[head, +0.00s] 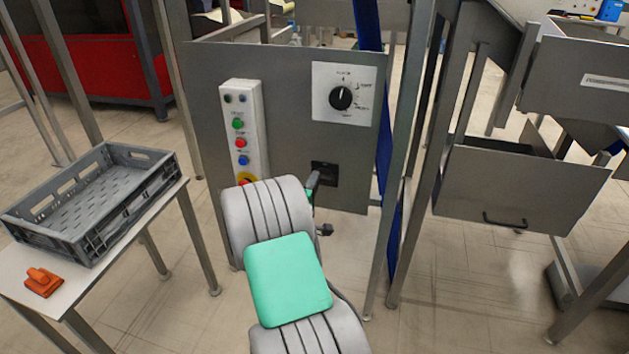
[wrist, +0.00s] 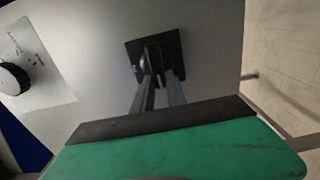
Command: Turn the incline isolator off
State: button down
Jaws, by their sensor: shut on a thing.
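The isolator (head: 325,168) is a black square plate low on the grey panel, right of the button box. It also shows in the wrist view (wrist: 133,47), with a dark handle (wrist: 152,55) standing out from it. My gripper (wrist: 157,76) reaches up to the plate in the wrist view, its two dark fingers shut on the handle. In the head view my gripper (head: 314,179) shows only partly at the plate, mostly behind my arm. The fingers cover part of the handle, so its exact angle is hard to tell. I cannot read a label on it.
A grey crate (head: 92,237) and an orange tool (head: 43,281) lie on a table at left. Steel posts stand close at right.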

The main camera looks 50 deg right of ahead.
jog(key=shift+w, duration=0.1)
jog(key=c, duration=1.3)
grip_release()
jog(key=shift+c, duration=0.2)
jog(key=shift+a, duration=0.15)
jog(key=v, duration=0.7)
jog(key=shift+s+a, duration=0.25)
